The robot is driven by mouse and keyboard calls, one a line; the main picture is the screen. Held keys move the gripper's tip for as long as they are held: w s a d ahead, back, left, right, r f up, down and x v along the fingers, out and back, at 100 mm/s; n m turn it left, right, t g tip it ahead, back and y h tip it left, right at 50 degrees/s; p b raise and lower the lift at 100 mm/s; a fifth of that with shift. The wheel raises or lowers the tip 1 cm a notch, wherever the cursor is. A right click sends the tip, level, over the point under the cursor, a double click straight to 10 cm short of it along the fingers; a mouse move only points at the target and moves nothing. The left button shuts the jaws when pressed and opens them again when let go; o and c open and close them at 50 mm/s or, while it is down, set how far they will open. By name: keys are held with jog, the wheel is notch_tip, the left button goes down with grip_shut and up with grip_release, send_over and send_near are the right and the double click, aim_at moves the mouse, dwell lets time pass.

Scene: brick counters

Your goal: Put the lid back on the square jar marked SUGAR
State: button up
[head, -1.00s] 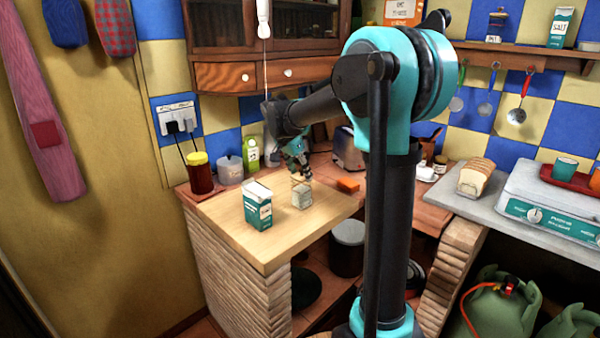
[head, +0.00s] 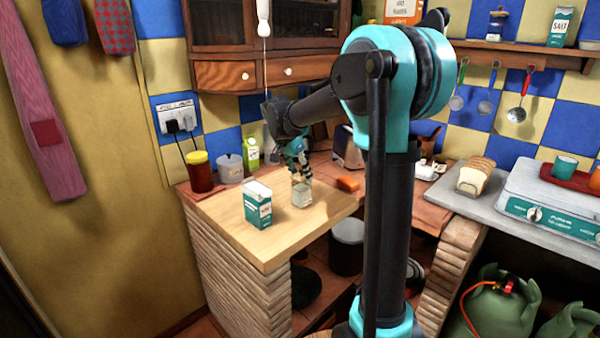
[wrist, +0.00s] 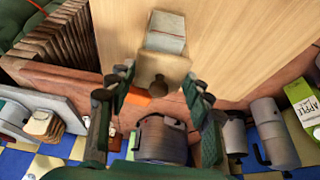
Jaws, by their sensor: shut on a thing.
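The square jar (head: 301,196) stands upright on the light wooden board, with pale contents. It also shows at the top of the wrist view (wrist: 165,36); its SUGAR mark cannot be read. A square, pale wooden lid (wrist: 160,70) with a dark round knob is between the fingers of my gripper (wrist: 160,86) in the wrist view. My gripper is shut on the lid. In the head view my gripper (head: 301,175) is right over the jar. The lid partly covers the jar in the wrist view; whether they touch is unclear.
A green and white carton (head: 258,205) stands left of the jar. Behind are a red jar with a yellow lid (head: 201,173), a grey canister (head: 230,169), a green carton (head: 251,153), a toaster (head: 347,149) and an orange block (head: 348,184). The board's front is clear.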

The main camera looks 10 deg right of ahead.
jog(key=o, duration=1.1)
jog(key=shift+c, duration=0.2)
jog(key=shift+o, duration=0.5)
jog(key=o, duration=0.4)
jog(key=shift+r, duration=3.5)
